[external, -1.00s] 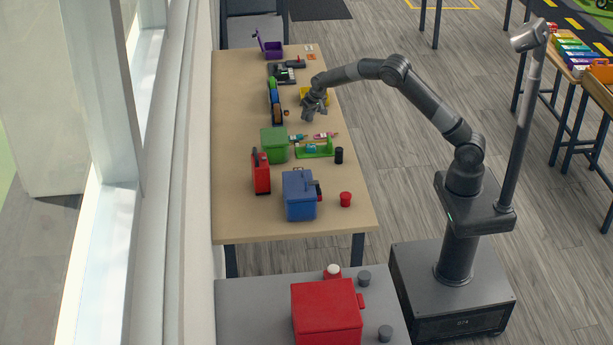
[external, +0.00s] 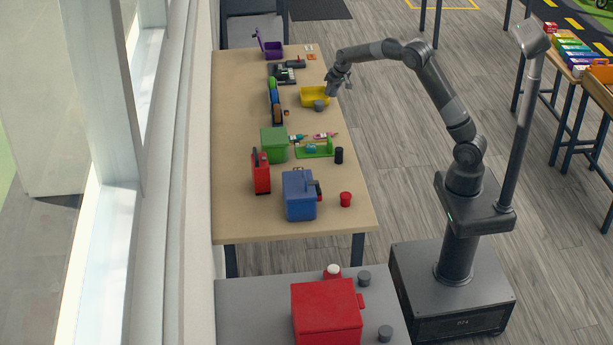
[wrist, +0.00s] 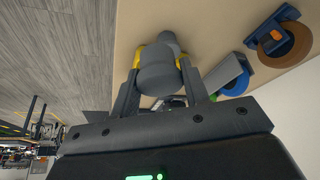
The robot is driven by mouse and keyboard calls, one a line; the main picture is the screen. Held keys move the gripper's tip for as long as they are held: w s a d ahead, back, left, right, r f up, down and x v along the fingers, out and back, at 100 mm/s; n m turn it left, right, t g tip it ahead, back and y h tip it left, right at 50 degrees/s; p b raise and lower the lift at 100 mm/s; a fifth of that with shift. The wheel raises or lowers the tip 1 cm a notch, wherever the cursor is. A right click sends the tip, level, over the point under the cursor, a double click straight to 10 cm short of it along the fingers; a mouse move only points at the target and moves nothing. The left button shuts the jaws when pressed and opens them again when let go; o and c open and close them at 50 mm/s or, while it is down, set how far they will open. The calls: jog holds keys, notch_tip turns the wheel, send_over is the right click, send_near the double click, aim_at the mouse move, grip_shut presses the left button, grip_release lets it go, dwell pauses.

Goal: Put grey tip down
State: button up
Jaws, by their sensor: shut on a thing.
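The held piece is hard to make out in the external view. A small dark grey round thing (external: 320,105) shows at the bin's near side.
Blue and orange wheels (external: 275,100) stand left of the bin. A green stand with small tools (external: 315,150), a green bin (external: 274,144), a red case (external: 261,172) and a blue box (external: 299,195) are nearer. Bare tabletop (external: 235,120) lies along the left.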

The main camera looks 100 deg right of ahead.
notch_tip(320, 180, up, 12)
jog(key=w+a+f+n+t+y, duration=0.1)
jog(key=w+a+n, duration=0.2)
jog(key=w+a, duration=0.85)
jog(key=w+a+n+t+y, duration=0.1)
jog(key=w+a+n, duration=0.2)
jog(key=w+a, duration=0.85)
jog(key=a+n+y, duration=0.1)
jog(key=a+n, duration=0.3)
jog(key=a, duration=1.8)
jog(key=n+g+y, duration=0.1)
jog(key=n+y, duration=0.3)
jog(key=n, duration=0.6)
send_over(368, 313)
jog(key=d, duration=0.2)
jog(key=f, duration=1.4)
jog(key=s+f, duration=0.1)
jog(key=f, duration=0.6)
jog(key=shift+f, duration=0.1)
jog(key=shift+a+f, duration=0.3)
jog(key=shift+a, duration=0.15)
jog(key=shift+f, duration=1.95)
jog(key=shift+f, duration=0.15)
